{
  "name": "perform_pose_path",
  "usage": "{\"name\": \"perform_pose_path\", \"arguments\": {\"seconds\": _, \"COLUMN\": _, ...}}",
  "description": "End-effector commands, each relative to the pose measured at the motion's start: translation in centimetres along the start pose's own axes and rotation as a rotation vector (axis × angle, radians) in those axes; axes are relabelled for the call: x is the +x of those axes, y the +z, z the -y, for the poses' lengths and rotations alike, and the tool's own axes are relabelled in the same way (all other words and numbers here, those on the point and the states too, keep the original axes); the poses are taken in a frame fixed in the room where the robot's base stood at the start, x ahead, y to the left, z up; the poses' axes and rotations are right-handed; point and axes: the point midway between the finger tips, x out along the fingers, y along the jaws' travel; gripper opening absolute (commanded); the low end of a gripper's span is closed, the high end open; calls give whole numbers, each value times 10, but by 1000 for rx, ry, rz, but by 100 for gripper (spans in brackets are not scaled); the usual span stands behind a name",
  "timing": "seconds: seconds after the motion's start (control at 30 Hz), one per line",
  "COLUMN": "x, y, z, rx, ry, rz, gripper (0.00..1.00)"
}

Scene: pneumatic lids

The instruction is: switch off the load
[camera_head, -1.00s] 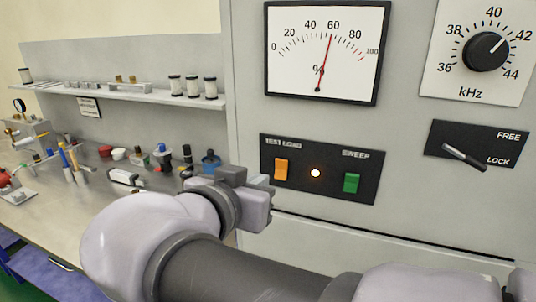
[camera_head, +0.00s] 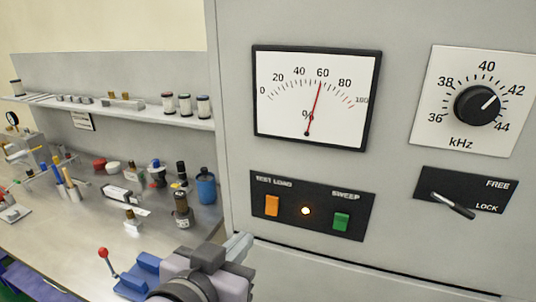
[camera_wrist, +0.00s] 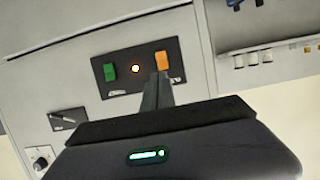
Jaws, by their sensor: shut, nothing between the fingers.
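The orange TEST LOAD switch (camera_head: 272,206) sits at the left of a black panel (camera_head: 250,224) on the grey cabinet. It also shows in the wrist view (camera_wrist: 162,61), which is upside down. The lamp (camera_head: 305,211) beside it is lit, and also glows in the wrist view (camera_wrist: 135,68). The green SWEEP switch (camera_head: 341,222) is at the panel's right. My gripper (camera_head: 240,246) is shut and empty, below and left of the orange switch in the head view. In the wrist view its fingertips (camera_wrist: 157,77) overlap the switch's edge; I cannot tell whether they touch.
Above the panel is a meter (camera_head: 360,128) with its needle near 60. At right are a kHz knob (camera_head: 477,105) and a FREE/LOCK lever (camera_head: 453,206), its handle pointing toward LOCK. The bench (camera_head: 70,232) at left holds bottles and tools.

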Motion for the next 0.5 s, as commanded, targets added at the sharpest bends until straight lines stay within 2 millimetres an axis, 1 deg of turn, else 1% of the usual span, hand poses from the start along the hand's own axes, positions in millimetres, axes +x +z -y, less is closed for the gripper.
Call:
{"name": "perform_pose_path", "arguments": {"seconds": 0.17, "x": 2, "y": 2, "z": 0, "rx": 0, "ry": 1, "rz": 0, "gripper": 0}}
{"name": "perform_pose_path", "arguments": {"seconds": 0.27, "x": 8, "y": 2, "z": 0, "rx": 1, "ry": 3, "rz": 0, "gripper": 0}}
{"name": "perform_pose_path", "arguments": {"seconds": 0.37, "x": 25, "y": 3, "z": -1, "rx": 2, "ry": 5, "rz": 0, "gripper": 0}}
{"name": "perform_pose_path", "arguments": {"seconds": 0.5, "x": 56, "y": 3, "z": -2, "rx": 0, "ry": 7, "rz": 1, "gripper": 0}}
